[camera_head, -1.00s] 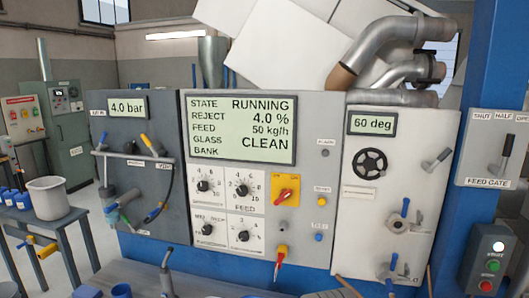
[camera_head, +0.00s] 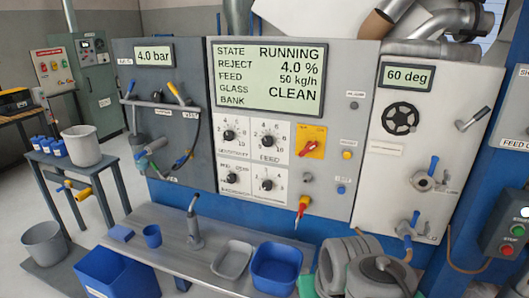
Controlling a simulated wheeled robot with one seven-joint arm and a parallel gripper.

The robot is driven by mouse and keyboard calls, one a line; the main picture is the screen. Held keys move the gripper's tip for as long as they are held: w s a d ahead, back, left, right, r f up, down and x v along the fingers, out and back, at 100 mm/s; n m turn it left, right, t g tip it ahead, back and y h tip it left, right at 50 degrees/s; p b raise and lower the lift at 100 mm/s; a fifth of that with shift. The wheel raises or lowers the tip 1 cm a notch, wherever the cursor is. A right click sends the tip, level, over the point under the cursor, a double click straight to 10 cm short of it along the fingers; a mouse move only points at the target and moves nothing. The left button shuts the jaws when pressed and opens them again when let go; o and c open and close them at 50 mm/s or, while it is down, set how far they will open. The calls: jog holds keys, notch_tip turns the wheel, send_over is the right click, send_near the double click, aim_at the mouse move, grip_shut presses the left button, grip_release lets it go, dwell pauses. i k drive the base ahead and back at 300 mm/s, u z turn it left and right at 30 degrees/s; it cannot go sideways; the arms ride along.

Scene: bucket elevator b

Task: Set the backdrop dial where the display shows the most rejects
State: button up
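The display (camera_head: 268,77) on the grey control panel reads STATE RUNNING, REJECT 4.0 %, FEED 50 kg/h, GLASS CLEAN; no value shows beside BANK. Below it is a block of black-knobbed dials on white plates. The upper left dial (camera_head: 229,136) seems labelled sensitivity and the upper right dial (camera_head: 269,142) is labelled FEED. The lower left dial (camera_head: 232,179) and lower right dial (camera_head: 267,185) have captions too small to read surely, so I cannot tell which is the backdrop dial. My gripper is not in view.
A red rotary switch on a yellow plate (camera_head: 311,142) is right of the dials. A steel bench (camera_head: 205,253) below holds a grey tray (camera_head: 232,257), a blue tray (camera_head: 277,268) and a tap-like fitting (camera_head: 195,222). A lidded pot and hoses stand lower right. Floor shows at left.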

aim_at(231, 177)
jog(key=u, duration=0.5)
jog(key=k, duration=0.65)
jog(key=u, duration=0.95)
jog(key=i, duration=1.65)
jog(key=z, duration=0.05)
